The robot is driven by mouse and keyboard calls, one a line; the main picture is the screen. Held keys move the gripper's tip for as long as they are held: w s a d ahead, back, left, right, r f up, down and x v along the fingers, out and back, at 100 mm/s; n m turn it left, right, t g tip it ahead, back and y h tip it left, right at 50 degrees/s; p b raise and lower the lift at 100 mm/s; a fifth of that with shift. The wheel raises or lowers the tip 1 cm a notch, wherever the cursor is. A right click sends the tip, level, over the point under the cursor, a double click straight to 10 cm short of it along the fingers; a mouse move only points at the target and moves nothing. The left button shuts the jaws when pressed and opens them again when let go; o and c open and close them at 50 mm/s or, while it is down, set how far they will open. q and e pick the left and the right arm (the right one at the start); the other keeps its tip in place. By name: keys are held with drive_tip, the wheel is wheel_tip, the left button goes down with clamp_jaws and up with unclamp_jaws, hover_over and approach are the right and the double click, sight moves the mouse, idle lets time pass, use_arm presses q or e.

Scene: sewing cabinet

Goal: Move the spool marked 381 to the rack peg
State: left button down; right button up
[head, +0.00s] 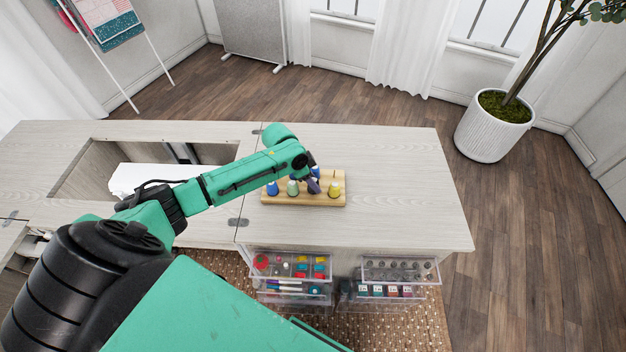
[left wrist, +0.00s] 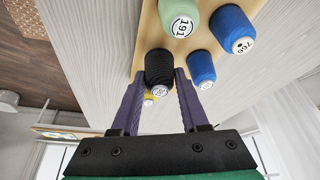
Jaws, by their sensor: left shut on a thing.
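The wooden rack (head: 270,200) sits on the cabinet top with blue, pale green and yellow (head: 334,190) spools on it. My left gripper (head: 313,186) is over the rack's right half. In the left wrist view, its purple fingers (left wrist: 160,85) are shut on a black spool (left wrist: 159,66), whose end label is too small to read. The pale green spool (left wrist: 179,14) is marked 191. Two blue spools (left wrist: 201,67) stand at the right, and a bit of yellow shows behind the black spool. I cannot tell whether the black spool touches the rack. My right gripper is not in view.
The cabinet top (head: 400,185) is clear right of the rack. A recessed opening with a white machine (head: 150,177) lies at the left. Clear drawers (head: 290,268) of sewing supplies stand open at the front. A potted plant (head: 492,125) stands beyond on the floor.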

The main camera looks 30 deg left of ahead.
use_arm(q)
drive_tip(key=shift+f, duration=0.1)
drive_tip(key=shift+c, duration=1.7)
unclamp_jaws()
drive_tip(key=v, duration=1.4)
drive_tip(key=shift+r+b, duration=0.25)
drive_tip(key=shift+b, duration=0.2)
drive_tip(key=shift+s+a, duration=0.1)
drive_tip(key=shift+s, duration=0.05)
